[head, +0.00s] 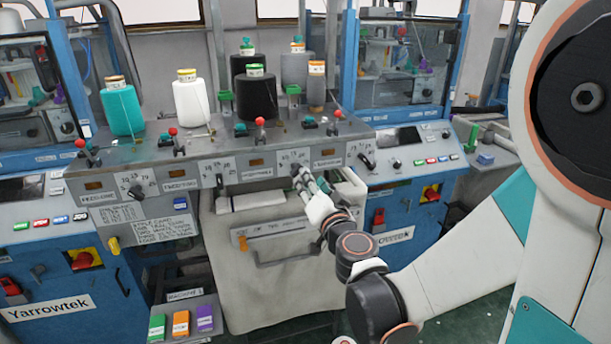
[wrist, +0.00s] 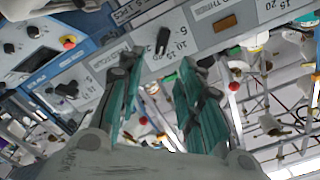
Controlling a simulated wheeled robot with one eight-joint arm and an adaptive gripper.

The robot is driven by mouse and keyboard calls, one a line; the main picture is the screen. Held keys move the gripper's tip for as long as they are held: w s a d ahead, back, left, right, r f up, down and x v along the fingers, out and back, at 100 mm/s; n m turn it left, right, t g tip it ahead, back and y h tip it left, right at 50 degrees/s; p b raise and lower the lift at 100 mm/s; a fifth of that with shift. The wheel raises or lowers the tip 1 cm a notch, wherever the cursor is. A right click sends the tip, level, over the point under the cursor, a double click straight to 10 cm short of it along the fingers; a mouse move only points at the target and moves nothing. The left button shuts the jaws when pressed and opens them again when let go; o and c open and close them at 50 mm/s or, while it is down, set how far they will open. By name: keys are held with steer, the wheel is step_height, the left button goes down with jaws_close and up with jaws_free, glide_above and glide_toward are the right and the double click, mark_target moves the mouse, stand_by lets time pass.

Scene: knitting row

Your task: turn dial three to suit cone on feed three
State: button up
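Dial three, a black knob (wrist: 162,42) on a pale scale plate with numbers, shows in the wrist view just beyond my fingertips. In the head view its plate (head: 291,155) shows, but my fingers cover most of the knob. My gripper (head: 299,175) is in front of dial three; in the wrist view (wrist: 157,72) its two teal-padded fingers are spread apart, with nothing between them. I cannot tell whether a finger touches the knob. The knob's pointer setting is not legible. A black cone (head: 256,98) stands behind the feed three label (head: 257,175).
Other dials flank it: dial two (head: 220,181) and dial four (head: 367,160). A printed card (head: 160,229), too small to read, hangs at left.

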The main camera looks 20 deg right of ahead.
steer(key=shift+s, duration=2.35)
steer(key=shift+a, duration=0.1)
steer(key=s+a+n+g+y, duration=0.5)
steer(key=s+a+n, duration=0.2)
steer(key=a, duration=0.1)
steer(key=s+d+f+g+h, duration=0.2)
steer(key=s+d+g, duration=0.1)
steer(key=s, duration=0.3)
steer(key=s+d+f+n+g+h, duration=0.1)
steer(key=s+d+f+g+h, duration=0.2)
steer(key=s, duration=0.4)
steer(key=shift+s+d, duration=0.15)
steer(key=shift+d, duration=0.45)
